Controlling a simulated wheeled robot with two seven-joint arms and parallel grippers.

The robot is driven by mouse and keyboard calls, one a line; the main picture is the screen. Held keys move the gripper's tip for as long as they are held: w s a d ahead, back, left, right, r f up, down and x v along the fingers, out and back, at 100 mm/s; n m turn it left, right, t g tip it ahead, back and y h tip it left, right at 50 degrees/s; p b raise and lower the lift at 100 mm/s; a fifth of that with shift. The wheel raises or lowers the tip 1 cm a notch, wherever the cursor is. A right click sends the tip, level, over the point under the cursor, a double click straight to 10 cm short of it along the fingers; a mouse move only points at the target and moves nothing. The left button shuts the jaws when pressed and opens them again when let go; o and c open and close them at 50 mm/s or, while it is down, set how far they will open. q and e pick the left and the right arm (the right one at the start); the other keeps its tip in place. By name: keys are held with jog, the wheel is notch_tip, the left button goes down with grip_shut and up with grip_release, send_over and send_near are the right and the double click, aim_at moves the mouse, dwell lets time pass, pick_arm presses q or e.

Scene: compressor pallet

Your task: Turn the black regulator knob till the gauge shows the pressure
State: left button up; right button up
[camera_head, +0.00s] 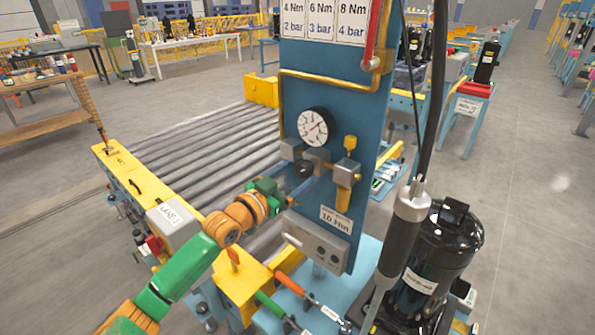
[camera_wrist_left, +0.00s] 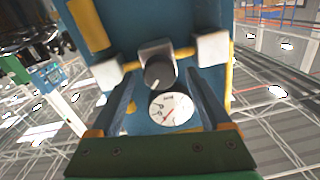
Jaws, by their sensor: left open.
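The black regulator knob (camera_head: 303,169) sits on the front of the blue panel (camera_head: 330,85), below the round white gauge (camera_head: 313,127). The gauge has a red needle. My left gripper (camera_head: 296,182) reaches in from the left and is close to the knob. In the left wrist view the open fingers stand on either side of the dark knob (camera_wrist_left: 159,73), with gaps to it. A white mark shows on the knob's face. The gauge (camera_wrist_left: 170,108) appears between the fingers, its fine scale too small to read. My right gripper is not in view.
Pressure cards (camera_head: 322,20) hang at the panel top. A brass-coloured valve fitting (camera_head: 346,175) is right of the knob. A black compressor (camera_head: 436,262) and a hanging grey-black tool (camera_head: 408,215) stand at lower right. A roller conveyor (camera_head: 200,150) lies behind at left.

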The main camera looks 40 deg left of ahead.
pick_arm(q)
jog(key=shift+w+d, duration=0.1)
jog(key=shift+w, duration=0.25)
grip_shut()
